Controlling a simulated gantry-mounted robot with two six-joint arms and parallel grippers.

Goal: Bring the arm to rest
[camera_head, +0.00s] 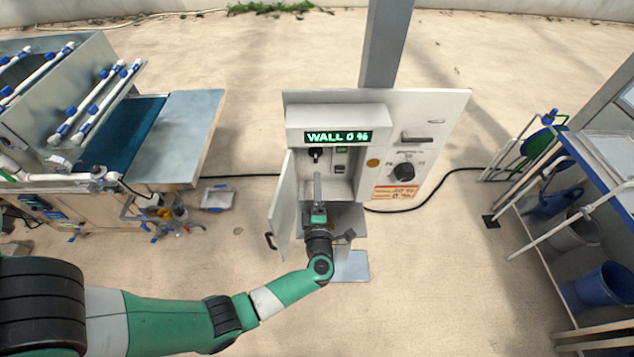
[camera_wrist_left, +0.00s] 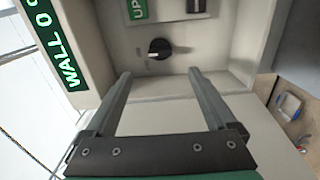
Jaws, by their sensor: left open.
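My left arm comes in from the left in the head view, and my left gripper (camera_head: 318,185) is at the open front of the grey control cabinet. In the left wrist view the left gripper (camera_wrist_left: 158,80) has its two fingers wide apart with nothing between them. Ahead of the fingers is a black rotary knob (camera_wrist_left: 159,49) on the cabinet's inner panel; it also shows in the head view (camera_head: 316,155). The fingers look apart from the knob. My right gripper is not in view.
The cabinet's green display (camera_head: 338,137) reads "WALL 0 %". Its door (camera_head: 281,210) stands open on the left, beside my gripper. A larger dial (camera_head: 404,172) is on the panel at right. A seeder machine (camera_head: 190,140) stands left and a blue rack (camera_head: 600,170) right.

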